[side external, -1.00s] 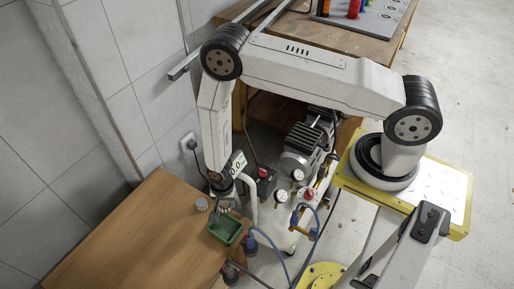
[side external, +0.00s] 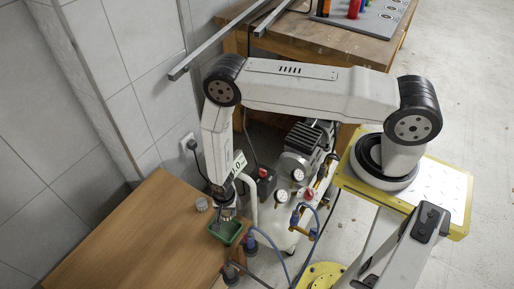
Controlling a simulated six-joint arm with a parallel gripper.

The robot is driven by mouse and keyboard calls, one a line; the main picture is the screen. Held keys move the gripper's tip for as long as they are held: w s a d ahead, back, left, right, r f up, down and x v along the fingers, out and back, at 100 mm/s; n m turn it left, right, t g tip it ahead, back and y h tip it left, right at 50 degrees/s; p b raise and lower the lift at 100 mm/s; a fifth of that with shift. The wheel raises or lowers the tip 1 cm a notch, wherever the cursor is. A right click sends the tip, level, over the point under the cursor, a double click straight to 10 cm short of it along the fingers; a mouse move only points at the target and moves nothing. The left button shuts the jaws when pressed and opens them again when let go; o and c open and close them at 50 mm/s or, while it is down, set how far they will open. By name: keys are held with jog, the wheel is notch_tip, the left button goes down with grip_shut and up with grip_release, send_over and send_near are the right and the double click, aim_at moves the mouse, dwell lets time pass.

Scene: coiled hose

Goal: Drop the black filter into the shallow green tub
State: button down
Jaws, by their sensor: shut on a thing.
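The shallow green tub (side external: 231,238) sits on the wooden table near its right edge. My gripper (side external: 219,219) points down over the tub, with its fingertips at or just above the tub's back left part. It is shut on a small dark thing, which I take for the black filter; the fingers mostly hide it. I cannot tell whether the filter touches the tub's floor.
A small grey round piece (side external: 202,204) lies on the wooden table (side external: 140,240) behind and left of the tub. Dark-topped fittings (side external: 250,244) with a blue hose stand just right of the tub. A compressor (side external: 299,165) with gauges is behind. The table's left side is clear.

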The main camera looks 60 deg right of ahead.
grip_release()
jog(key=shift+r, duration=0.1)
dwell(0.3)
jog(key=shift+s+r, duration=0.1)
jog(key=shift+r, duration=3.65)
